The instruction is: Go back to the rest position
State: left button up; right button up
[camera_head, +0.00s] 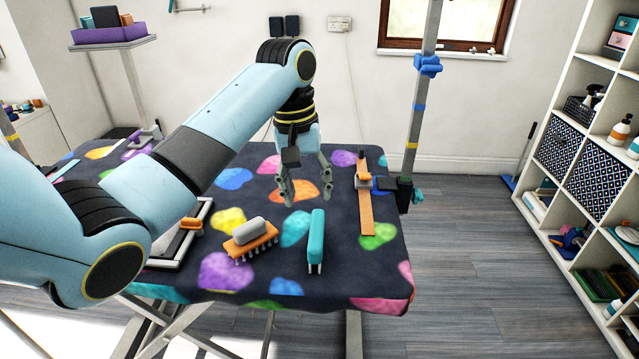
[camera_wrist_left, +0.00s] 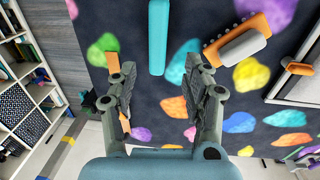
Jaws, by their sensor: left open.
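My left gripper (camera_head: 307,192) is open and empty, pointing down above the dark table (camera_head: 340,280) with its colourful blotches. It also shows in the left wrist view (camera_wrist_left: 157,95), its two fingers apart with only the tabletop between them. A teal tool (camera_head: 316,240) lies on the table nearer to me than the gripper; in the wrist view it is the teal bar (camera_wrist_left: 158,38) beyond the fingertips. An orange brush with a grey top (camera_head: 250,238) lies to its left, and it shows in the wrist view (camera_wrist_left: 237,42). My right gripper is not seen.
An orange strip (camera_head: 365,208) lies on the table's right side beside a grey upright post (camera_head: 416,110) with blue clamps. A framed tray (camera_head: 180,240) lies at the left under my arm. White shelves (camera_head: 560,165) stand at the right, with open floor between.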

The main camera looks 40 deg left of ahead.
pick_arm(q)
jog(key=s+d+f+m+t+y, duration=0.1)
jog(key=s+f+m, duration=0.1)
jog(key=s, duration=0.4)
jog(key=s+d+f+m, duration=0.2)
jog(key=s+f, duration=0.1)
jog(key=s, duration=0.2)
jog(key=s+d+r+m+t, duration=0.2)
jog(key=s+r+m, duration=0.15)
jog(key=s, duration=1.05)
jog(key=s+a+f+g+y+b, duration=0.2)
jog(key=f+b, duration=0.9)
jog(key=f, duration=2.8)
jog(key=s+a+f+h+b, duration=0.1)
jog(key=s+f+b, duration=0.6)
jog(key=s+f, duration=1.1)
notch_tip(320, 180, down, 4)
jog(key=shift+s+a+r+n+g+b, duration=0.1)
jog(key=shift+s+a+n+g+b, duration=0.2)
jog(key=shift+a, duration=0.2)
